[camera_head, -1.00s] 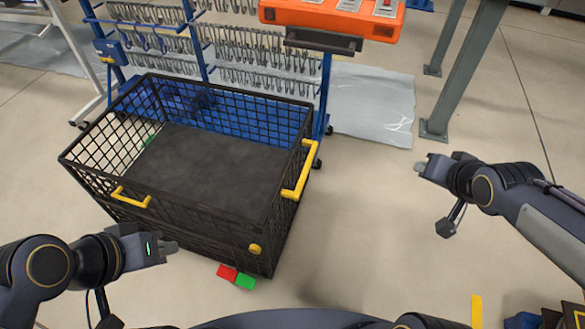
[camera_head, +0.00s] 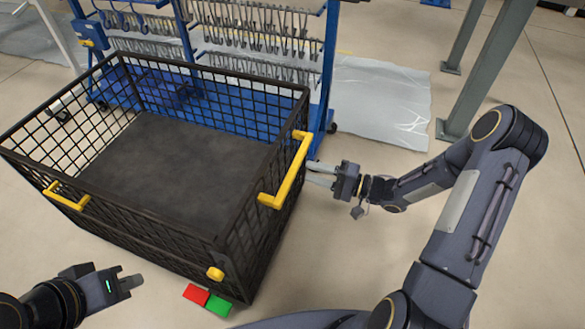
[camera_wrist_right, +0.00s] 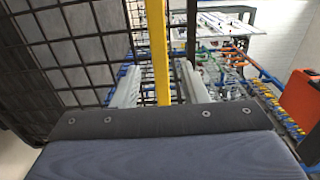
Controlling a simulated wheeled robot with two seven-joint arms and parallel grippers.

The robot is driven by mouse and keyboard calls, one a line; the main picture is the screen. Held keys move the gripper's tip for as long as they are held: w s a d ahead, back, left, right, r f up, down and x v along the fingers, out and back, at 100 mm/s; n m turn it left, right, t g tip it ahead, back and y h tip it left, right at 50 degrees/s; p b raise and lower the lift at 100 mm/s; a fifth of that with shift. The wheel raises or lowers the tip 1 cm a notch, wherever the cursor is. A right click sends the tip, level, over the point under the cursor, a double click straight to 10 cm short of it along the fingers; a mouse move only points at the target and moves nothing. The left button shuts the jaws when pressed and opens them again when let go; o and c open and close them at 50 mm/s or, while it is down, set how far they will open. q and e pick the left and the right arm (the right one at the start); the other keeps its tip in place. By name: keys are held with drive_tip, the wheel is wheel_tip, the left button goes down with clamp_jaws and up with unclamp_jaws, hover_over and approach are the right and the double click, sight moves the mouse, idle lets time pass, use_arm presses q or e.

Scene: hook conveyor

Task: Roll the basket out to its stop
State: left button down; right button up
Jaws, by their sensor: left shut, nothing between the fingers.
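The black wire-mesh basket (camera_head: 215,240) with a dark solid floor stands on the left and centre of the head view. A long yellow handle (camera_head: 287,172) is on its right side; a smaller yellow handle (camera_head: 65,198) and a yellow knob (camera_head: 215,273) are on its near side. My right gripper (camera_head: 318,174) is open just right of the long handle, fingers pointing at it. In the right wrist view the yellow handle bar (camera_wrist_right: 158,50) stands upright between the lines of the two spread fingers. My left gripper (camera_head: 133,283) is shut and empty, in front of the basket's near side.
A red block (camera_head: 196,294) and a green block (camera_head: 218,306) show at the floor by the basket's near right corner. A blue rack with hanging hooks (camera_head: 255,25) stands behind the basket. A grey post (camera_head: 490,70) rises at the right.

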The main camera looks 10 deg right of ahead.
sight(295, 168)
drive_tip(key=b+x, duration=0.1)
drive_tip(key=x, duration=0.5)
drive_tip(key=shift+c, duration=0.4)
clamp_jaws()
